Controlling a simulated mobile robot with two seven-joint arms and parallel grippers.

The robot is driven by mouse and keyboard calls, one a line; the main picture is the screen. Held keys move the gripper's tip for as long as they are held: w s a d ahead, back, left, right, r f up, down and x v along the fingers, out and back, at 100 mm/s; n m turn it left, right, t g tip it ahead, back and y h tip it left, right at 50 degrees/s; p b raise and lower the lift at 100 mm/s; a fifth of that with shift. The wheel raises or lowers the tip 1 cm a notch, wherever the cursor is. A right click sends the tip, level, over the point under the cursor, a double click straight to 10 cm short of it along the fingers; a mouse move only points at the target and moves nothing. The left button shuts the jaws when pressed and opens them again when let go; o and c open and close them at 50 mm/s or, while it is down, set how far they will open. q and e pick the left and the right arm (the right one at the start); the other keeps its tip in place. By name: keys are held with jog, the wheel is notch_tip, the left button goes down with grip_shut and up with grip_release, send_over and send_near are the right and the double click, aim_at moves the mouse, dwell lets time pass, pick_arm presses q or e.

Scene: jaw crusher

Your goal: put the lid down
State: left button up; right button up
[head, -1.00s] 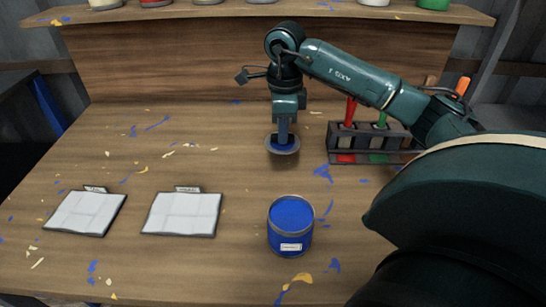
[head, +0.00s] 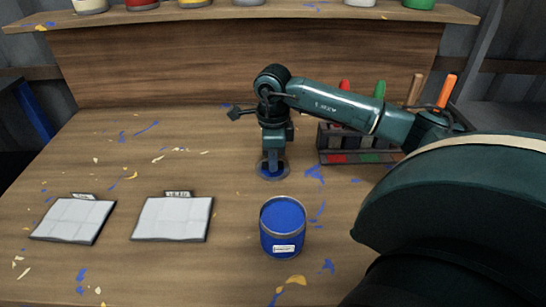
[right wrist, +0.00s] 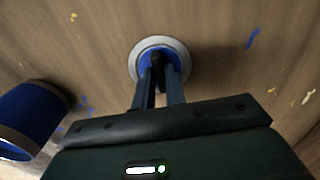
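The lid (head: 262,172) is a round disc with a pale metal rim and blue in the middle. It is level, at or just above the table behind the paint can; I cannot tell whether it touches. My right gripper (head: 273,164) points straight down, shut on the middle of the lid. The right wrist view shows the lid (right wrist: 138,62) between and beyond the fingertips (right wrist: 164,66), which hide part of it. The open blue paint can (head: 283,232) stands upright in front, with blue paint inside and a white label. My left gripper is not in view.
A dark rack (head: 345,158) with coloured-handled tools stands right of the lid, behind my right arm. Two white-sheeted boards (head: 172,218) (head: 73,220) lie at left. Several cans line the back shelf (head: 300,14). The paint-splattered table (head: 200,135) is clear left of the lid.

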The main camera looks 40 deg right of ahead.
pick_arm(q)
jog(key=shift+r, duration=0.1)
pick_arm(e)
jog(key=o, duration=0.4)
jog(key=shift+r, duration=0.6)
pick_arm(q)
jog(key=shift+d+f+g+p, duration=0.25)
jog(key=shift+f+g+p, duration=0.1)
jog(key=shift+p, duration=0.2)
pick_arm(e)
notch_tip(320, 180, up, 11)
jog(key=shift+r, duration=0.1)
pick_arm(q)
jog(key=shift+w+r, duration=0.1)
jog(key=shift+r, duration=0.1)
